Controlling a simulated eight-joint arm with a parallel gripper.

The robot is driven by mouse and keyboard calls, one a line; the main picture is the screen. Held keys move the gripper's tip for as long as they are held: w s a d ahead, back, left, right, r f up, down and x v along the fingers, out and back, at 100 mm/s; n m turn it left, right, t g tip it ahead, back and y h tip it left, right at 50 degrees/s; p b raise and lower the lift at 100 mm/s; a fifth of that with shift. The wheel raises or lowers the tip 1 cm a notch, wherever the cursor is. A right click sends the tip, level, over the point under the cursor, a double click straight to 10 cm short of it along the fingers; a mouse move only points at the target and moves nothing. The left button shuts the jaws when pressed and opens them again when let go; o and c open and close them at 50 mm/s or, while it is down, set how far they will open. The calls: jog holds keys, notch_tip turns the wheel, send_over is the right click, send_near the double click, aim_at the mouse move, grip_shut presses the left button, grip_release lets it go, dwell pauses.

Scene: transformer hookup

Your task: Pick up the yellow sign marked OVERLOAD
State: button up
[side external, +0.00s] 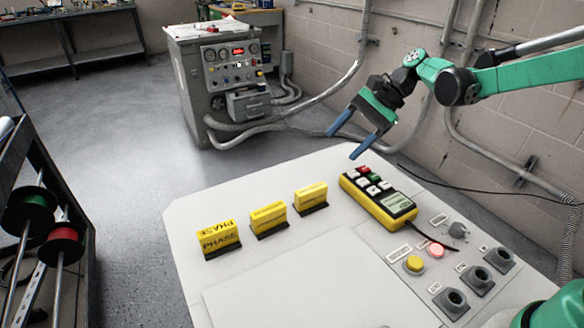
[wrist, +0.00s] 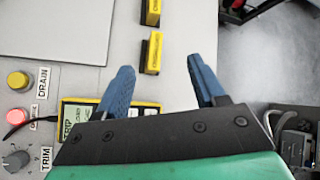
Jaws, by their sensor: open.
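Three yellow signs stand upright in dark bases on the pale console top. The left sign (side external: 219,239) reads PHASE; the lettering on the middle sign (side external: 269,219) and the right sign (side external: 311,197) is too small to read surely, so I cannot tell which is OVERLOAD. In the wrist view one sign (wrist: 152,53) shows just beyond the fingertips, with another (wrist: 151,12) above it at the top edge. My gripper (side external: 342,146) is open and empty, its blue fingers above and behind the right sign, apart from it. The fingers also show in the wrist view (wrist: 161,64).
A yellow handheld controller (side external: 379,197) with coloured buttons lies right of the signs. A yellow button (side external: 414,264), a lit red button (side external: 435,250) and dark sockets (side external: 452,301) sit farther right. A thin black cable crosses above the console's right side.

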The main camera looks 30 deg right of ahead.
aim_at(315, 187)
jog(key=d+f+m+y, duration=0.1)
jog(key=w+d+f+m+g+y, duration=0.1)
jog(key=f, duration=0.1)
jog(key=w+d+f+m+y, duration=0.1)
jog(key=f+y, duration=0.1)
jog(key=shift+d+f+m, duration=0.1)
jog(key=shift+d+m, duration=0.05)
jog(key=shift+m, duration=0.25)
jog(key=shift+s+d+f+m+g+y, duration=0.2)
jog(key=shift+f+m+g+y, duration=0.15)
jog(key=shift+f, duration=0.2)
jog(key=x, duration=1.2)
jog(key=shift+d, duration=0.1)
grip_shut()
